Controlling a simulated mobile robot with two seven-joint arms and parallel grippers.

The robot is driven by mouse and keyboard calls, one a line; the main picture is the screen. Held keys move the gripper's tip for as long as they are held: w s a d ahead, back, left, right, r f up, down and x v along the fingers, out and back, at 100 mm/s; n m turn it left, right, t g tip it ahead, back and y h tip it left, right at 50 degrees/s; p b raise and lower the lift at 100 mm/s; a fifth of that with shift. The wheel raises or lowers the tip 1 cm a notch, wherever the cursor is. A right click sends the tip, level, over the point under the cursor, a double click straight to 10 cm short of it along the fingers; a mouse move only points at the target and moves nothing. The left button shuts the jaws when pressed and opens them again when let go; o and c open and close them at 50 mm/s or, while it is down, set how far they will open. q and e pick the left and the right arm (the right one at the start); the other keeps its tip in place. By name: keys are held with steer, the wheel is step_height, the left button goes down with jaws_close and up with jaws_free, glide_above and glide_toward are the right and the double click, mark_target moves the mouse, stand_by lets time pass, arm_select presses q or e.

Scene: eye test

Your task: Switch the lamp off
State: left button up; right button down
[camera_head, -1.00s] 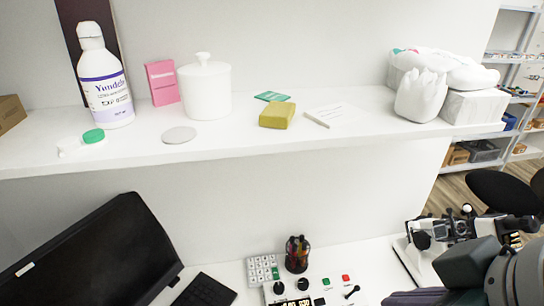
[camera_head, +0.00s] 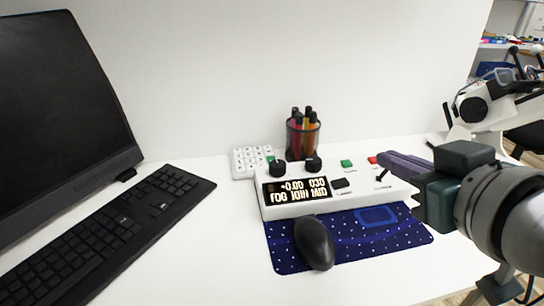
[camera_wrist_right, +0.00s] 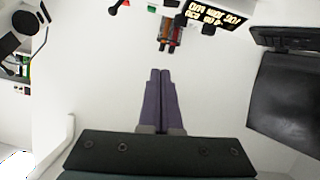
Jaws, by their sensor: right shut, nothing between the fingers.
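I cannot make out a lamp in any view. My left gripper is out of view.
A pen cup (camera_head: 302,138) and white keypad (camera_head: 251,160) stand behind the box. A black mouse (camera_head: 314,243) lies on a blue mat (camera_head: 375,237) in front. A keyboard (camera_head: 110,235) and monitor (camera_head: 60,115) are left, a microscope (camera_head: 487,105) right.

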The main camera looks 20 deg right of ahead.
step_height(320, 180, down, 5)
steer(key=t+b, duration=0.1)
steer(key=b, duration=0.6)
glide_above(352, 194)
steer(key=f, duration=0.2)
steer(key=shift+w+a+f, duration=0.25)
steer(key=shift+w+f, duration=0.05)
steer(key=f, duration=0.2)
steer(key=shift+s+d+f+b, duration=0.1)
steer(key=shift+s+f+b, duration=0.15)
steer(key=shift+f+b, duration=0.15)
steer(key=shift+d+f, duration=0.1)
steer(key=shift+f, duration=0.35)
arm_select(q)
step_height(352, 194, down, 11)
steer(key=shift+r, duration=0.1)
arm_select(e)
steer(key=shift+s, duration=0.1)
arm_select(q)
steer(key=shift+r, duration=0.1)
